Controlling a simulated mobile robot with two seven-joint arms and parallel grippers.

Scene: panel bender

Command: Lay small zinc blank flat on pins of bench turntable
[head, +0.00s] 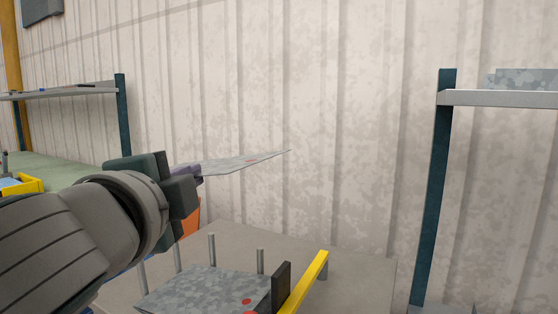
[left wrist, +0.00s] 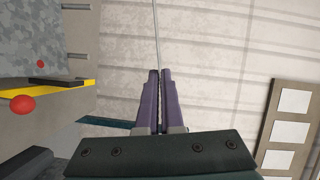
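My left gripper (head: 192,174) is shut on the edge of a small zinc blank (head: 245,162). In the left wrist view the purple fingers (left wrist: 158,98) are closed on the blank (left wrist: 156,38), seen edge-on as a thin line. Below it, mottled zinc sheet (head: 205,288) with a red dot lies among upright steel pins (head: 212,249). I cannot tell whether this is the bench turntable. My right gripper is not in view.
A yellow bar (head: 304,282) and a black block (head: 280,286) stand at the right of the pinned sheet. A grey surface (head: 355,279) beyond is bare. A shelf with sheet metal (head: 522,79) is at right, a yellow tray (head: 26,184) at left. A corrugated wall (head: 330,120) closes the back.

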